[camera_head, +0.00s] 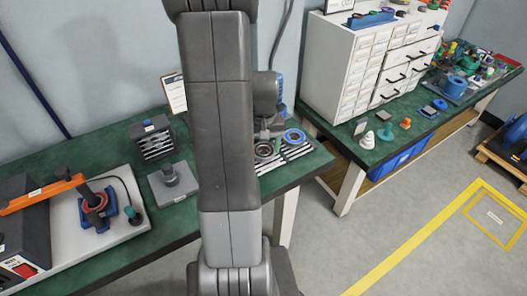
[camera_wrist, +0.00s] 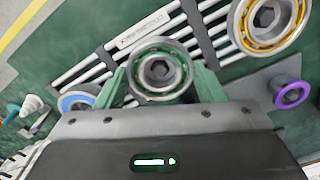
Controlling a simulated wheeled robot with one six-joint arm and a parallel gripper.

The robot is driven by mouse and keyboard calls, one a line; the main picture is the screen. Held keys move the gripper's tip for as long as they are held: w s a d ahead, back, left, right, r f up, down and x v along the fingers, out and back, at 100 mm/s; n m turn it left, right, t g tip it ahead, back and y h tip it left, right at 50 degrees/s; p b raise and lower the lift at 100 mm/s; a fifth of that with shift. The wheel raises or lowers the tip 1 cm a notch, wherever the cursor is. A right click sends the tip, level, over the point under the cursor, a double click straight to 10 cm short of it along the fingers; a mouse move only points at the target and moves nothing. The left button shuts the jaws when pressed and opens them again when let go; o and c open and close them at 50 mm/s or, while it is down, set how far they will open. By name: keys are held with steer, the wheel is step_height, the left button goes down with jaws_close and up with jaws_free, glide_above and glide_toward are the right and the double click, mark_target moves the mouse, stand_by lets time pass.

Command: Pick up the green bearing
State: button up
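The green bearing (camera_wrist: 160,70), a steel ring with a green cage and a dark hexagonal centre, is in the middle of the wrist view. The green fingers of my gripper (camera_wrist: 160,82) stand on its left and right sides, very close to its rim. Whether they press on it cannot be told. In the head view the bearing (camera_head: 263,150) seems to be the ring just right of my arm, with the gripper's end above it; my arm hides part of this area.
A blue bearing (camera_head: 295,137) lies to the right on the striped rack. In the wrist view a yellow-caged bearing (camera_wrist: 268,20) is at upper right and a purple-ringed part (camera_wrist: 291,94) at right. White drawers (camera_head: 345,70) stand on the right bench.

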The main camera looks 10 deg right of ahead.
steer(key=c, duration=0.6)
step_height(320, 180, up, 10)
steer(key=shift+f, duration=0.1)
stand_by(0.3)
